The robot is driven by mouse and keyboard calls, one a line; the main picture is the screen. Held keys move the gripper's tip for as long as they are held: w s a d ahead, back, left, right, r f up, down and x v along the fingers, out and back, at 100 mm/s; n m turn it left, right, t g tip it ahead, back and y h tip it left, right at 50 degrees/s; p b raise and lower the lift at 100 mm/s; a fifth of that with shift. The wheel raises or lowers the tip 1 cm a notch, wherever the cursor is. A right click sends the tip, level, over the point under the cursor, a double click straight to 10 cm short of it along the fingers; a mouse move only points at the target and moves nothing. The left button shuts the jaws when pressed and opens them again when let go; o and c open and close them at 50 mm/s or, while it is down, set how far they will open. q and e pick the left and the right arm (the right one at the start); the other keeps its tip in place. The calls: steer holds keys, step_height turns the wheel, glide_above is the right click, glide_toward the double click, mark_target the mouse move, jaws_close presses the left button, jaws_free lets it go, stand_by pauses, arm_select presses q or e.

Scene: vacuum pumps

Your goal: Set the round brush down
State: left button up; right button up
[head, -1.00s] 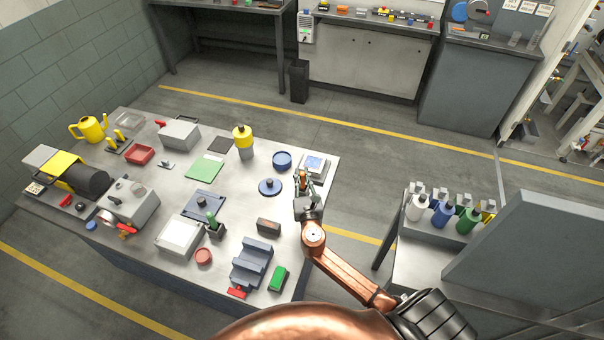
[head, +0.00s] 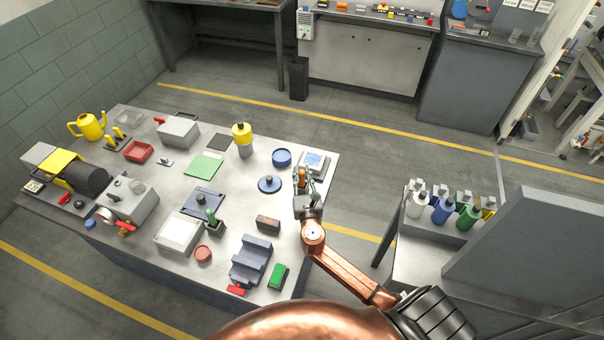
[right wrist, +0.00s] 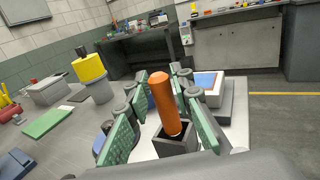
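The round brush, of which only the orange handle (head: 302,174) shows, stands almost upright near the right edge of the table. In the right wrist view the handle (right wrist: 165,103) rises out of a dark square cup (right wrist: 175,141), and its lower end is hidden inside. My right gripper (head: 307,183) is around the handle. In the right wrist view its green finger pads (right wrist: 163,120) stand apart on both sides, with gaps between them and the handle. My left gripper is not in view.
A device with a blue screen (head: 314,162) stands just behind the cup. A blue round dish (head: 282,158) and a blue disc with a knob (head: 269,184) lie to the left. Another cup (head: 215,229) holds a green-handled item. A dark block (head: 268,224) lies nearer.

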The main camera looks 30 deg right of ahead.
steer(key=o, duration=0.3)
steer(key=shift+s, duration=0.2)
steer(key=v, duration=1.1)
steer(key=shift+s, duration=0.35)
steer(key=shift+a, duration=0.1)
jaws_close()
stand_by(1.0)
